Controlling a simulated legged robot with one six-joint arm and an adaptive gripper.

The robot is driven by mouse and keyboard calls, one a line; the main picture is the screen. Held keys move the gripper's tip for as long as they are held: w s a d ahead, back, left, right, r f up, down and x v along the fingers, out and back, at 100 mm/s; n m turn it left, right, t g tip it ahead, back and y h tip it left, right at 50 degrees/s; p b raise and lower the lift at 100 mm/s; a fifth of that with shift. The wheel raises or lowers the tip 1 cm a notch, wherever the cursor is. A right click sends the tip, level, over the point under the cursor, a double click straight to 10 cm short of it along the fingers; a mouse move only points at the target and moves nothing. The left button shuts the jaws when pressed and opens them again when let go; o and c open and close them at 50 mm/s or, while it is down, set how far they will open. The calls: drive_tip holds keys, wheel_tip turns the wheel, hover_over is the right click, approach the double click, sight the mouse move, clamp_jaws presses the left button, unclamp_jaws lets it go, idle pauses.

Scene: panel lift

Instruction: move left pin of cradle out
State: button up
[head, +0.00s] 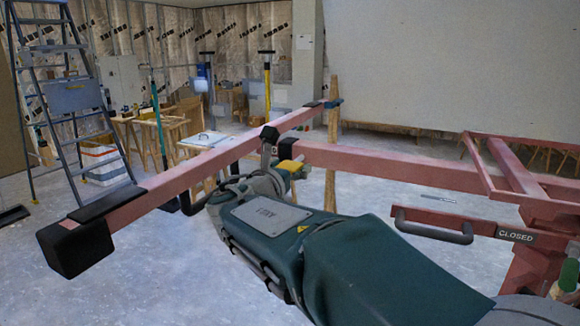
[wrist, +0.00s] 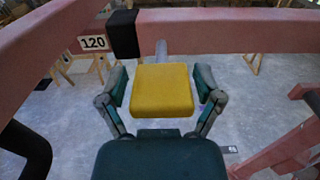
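The cradle is a pinkish-red frame of beams with black end caps; its crossbar (head: 185,180) runs from the near left to the far right in the head view. A yellow block (wrist: 162,92) on a short grey rod (wrist: 161,50) stands out from the beam by a black collar in the wrist view; it looks like the pin's handle. My gripper (wrist: 161,76) has one finger on each side of the block, spread, with small gaps showing at the tips. In the head view the yellow block (head: 291,166) shows partly beyond my gripper, whose fingers are mostly hidden.
A red lift post with a black handle (head: 432,227) and a "CLOSED" sign (head: 516,235) stands right. A ladder (head: 75,110) and work tables stand behind.

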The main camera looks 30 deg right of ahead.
idle(0.4)
drive_tip(key=v, duration=1.2)
idle(0.4)
drive_tip(key=s+d+f+m+g+y, duration=0.4)
drive_tip(key=s+f+m+g+y, duration=0.2)
drive_tip(key=s+f+m, duration=0.6)
drive_tip(key=s+a+f+m+y, duration=0.5)
drive_tip(key=a+f+m+y, duration=0.2)
drive_tip(key=m, duration=0.6)
drive_tip(key=shift+a+f+m+t+y, duration=0.25)
drive_tip(key=shift+a+m+t+y, duration=0.1)
drive_tip(key=shift+y, duration=0.25)
